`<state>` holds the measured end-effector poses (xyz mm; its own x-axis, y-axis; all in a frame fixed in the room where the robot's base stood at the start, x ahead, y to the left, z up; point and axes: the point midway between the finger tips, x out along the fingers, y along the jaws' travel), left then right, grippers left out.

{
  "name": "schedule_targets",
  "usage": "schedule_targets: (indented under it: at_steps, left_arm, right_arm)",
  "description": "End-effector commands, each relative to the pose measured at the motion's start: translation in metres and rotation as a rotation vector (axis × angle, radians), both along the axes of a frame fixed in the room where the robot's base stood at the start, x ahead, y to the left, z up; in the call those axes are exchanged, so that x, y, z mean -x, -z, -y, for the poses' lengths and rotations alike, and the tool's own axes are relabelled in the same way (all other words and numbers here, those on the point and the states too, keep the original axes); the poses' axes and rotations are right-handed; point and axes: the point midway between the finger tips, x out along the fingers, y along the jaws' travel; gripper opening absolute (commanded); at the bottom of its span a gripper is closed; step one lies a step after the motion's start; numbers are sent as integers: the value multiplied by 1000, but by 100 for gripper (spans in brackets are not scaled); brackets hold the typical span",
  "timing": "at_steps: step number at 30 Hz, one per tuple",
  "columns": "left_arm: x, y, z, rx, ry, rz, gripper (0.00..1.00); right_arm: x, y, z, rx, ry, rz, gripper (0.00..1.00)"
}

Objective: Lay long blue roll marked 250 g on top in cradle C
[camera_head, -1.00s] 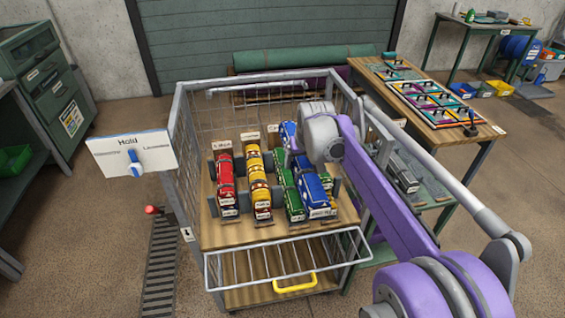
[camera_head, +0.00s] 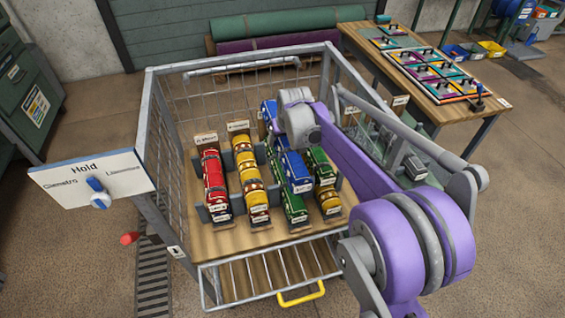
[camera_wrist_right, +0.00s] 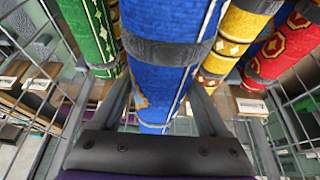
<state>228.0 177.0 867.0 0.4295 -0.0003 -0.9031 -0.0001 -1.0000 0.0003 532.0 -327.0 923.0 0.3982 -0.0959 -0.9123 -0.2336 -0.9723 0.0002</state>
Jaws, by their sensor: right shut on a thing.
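My right gripper (camera_wrist_right: 160,105) is shut around the middle of a long blue roll (camera_head: 293,172) with a dark band, which also shows between the fingers in the right wrist view (camera_wrist_right: 168,75). My arm hides the fingers and part of the roll in the head view. The roll is over the cart's right half, its near end above a green roll (camera_head: 293,208). I cannot tell whether it touches what lies below. Cradle C's lettering is not readable; my arm covers much of that area. No 250 g mark is readable. My left gripper is not in view.
The wire cart (camera_head: 150,130) has mesh sides close around the rolls. Red (camera_head: 214,180) and yellow (camera_head: 249,178) rolls lie at left behind labels; a green-and-yellow row (camera_head: 329,200) lies at right. A "Hold" sign (camera_head: 92,184) stands at the front left.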

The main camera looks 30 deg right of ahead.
Motion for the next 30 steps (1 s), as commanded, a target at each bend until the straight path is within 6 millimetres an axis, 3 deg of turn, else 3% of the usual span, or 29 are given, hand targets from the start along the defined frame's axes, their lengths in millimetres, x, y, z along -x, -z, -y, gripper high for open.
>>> schedule_targets:
  at_steps: [1,6,14,20,30]
  left_arm:
    - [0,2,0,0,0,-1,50]
    - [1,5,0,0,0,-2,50]
    - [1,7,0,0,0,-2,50]
    - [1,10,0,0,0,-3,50]
    - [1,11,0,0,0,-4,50]
  right_arm:
    - [0,15,0,0,0,0,4]
    - [0,49,0,0,0,0,4]
    - [0,69,0,0,0,0,4]
    - [0,97,0,0,0,0,4]
    - [0,102,0,0,0,0,4]
